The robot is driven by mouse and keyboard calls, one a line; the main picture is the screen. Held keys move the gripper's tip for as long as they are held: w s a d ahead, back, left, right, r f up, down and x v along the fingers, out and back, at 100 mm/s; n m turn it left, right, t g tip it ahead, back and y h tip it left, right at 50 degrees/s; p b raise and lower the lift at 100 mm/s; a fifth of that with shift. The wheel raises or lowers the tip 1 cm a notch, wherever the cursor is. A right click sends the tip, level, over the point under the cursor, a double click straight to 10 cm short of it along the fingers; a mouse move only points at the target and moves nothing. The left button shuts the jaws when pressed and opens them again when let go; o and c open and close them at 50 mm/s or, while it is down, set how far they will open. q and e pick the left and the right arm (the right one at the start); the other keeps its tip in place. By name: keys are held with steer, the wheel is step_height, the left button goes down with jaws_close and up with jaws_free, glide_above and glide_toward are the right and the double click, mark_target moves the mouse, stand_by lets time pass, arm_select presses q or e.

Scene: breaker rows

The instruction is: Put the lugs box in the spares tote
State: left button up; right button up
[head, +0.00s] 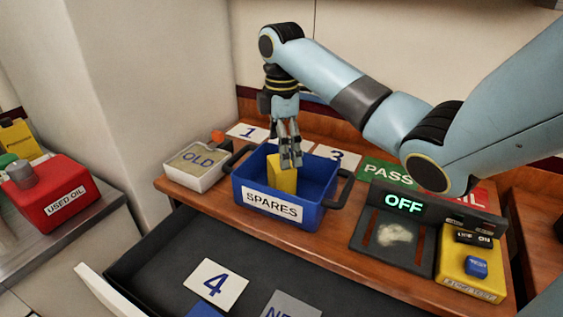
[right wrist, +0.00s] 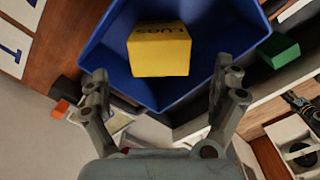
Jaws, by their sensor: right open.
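The yellow lugs box (head: 283,179) is inside the blue spares tote (head: 316,211), near its left part behind the front label. The tote's front wall hides the box's lower end. In the right wrist view the lugs box (right wrist: 160,51) shows its lettering, with the blue tote (right wrist: 107,57) around it. My right gripper (head: 290,160) is above the tote, right at the box's top. In the right wrist view the right gripper (right wrist: 165,84) has its fingers spread wide, with nothing held between them. My left gripper is not in view.
The OLD bin (head: 198,178) stands left of the tote. An open dark drawer (head: 165,270) lies in front. A red used-oil can (head: 55,195) is far left.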

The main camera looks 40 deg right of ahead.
step_height(320, 180, up, 4)
steer(key=shift+f, duration=0.1)
step_height(320, 180, up, 3)
steer(key=shift+r+p, duration=0.1)
steer(key=shift+p, duration=0.7)
